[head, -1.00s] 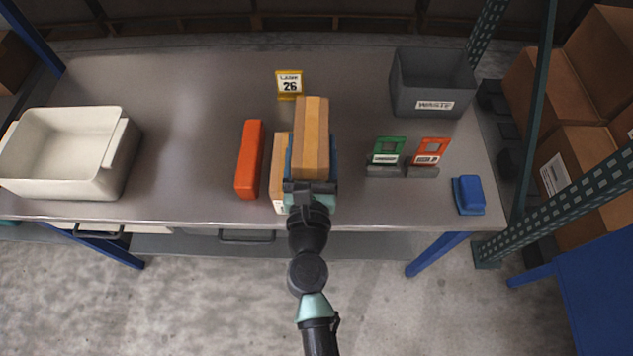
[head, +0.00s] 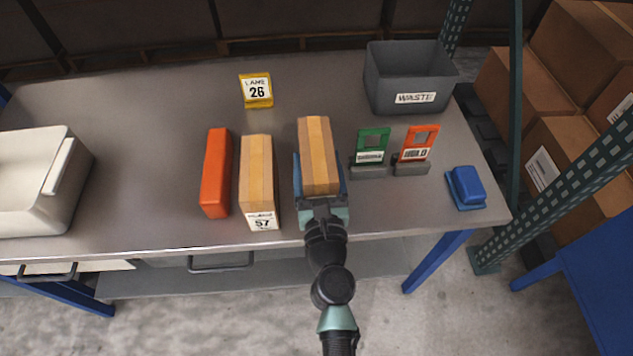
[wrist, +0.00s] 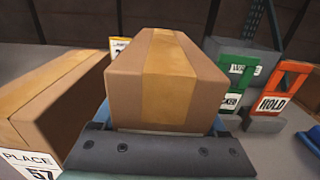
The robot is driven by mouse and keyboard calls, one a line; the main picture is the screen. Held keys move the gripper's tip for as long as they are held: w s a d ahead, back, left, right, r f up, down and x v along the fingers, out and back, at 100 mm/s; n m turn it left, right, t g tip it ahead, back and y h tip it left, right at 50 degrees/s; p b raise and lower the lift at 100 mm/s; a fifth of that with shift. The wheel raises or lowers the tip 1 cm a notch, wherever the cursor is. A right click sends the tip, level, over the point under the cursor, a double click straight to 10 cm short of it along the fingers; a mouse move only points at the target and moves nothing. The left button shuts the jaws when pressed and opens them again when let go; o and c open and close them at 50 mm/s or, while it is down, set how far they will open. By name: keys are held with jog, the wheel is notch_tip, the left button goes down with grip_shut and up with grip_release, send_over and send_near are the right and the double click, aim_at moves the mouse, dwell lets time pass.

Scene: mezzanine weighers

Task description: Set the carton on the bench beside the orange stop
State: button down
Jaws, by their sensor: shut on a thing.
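A brown carton with a tan tape strip (head: 316,145) is held between the blue fingers of my gripper (head: 320,172), over the front middle of the bench (head: 150,130). It also fills the middle of the wrist view (wrist: 165,75). I cannot tell whether its underside touches the bench. The long orange stop (head: 216,173) lies to the left. A second taped carton (head: 257,175) stands between the stop and the held carton, close to the stop's right side. Its front label reads 57; it also shows at the left of the wrist view (wrist: 55,95).
Green (head: 372,147) and orange HOLD (head: 417,144) sign stands are right of my gripper. A grey WASTE bin (head: 412,80), a yellow lane 26 sign (head: 256,90), a blue block (head: 467,187) and a white tub (head: 70,165) are also on the bench.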

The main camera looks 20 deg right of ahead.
jog(key=shift+f+b, duration=1.7)
jog(key=shift+f, duration=0.05)
jog(key=shift+f, duration=0.1)
grip_release()
jog(key=shift+f, duration=0.1)
jog(key=b+v, duration=0.2)
jog(key=v, duration=1)
jog(key=shift+r, duration=0.2)
jog(key=shift+s, duration=0.1)
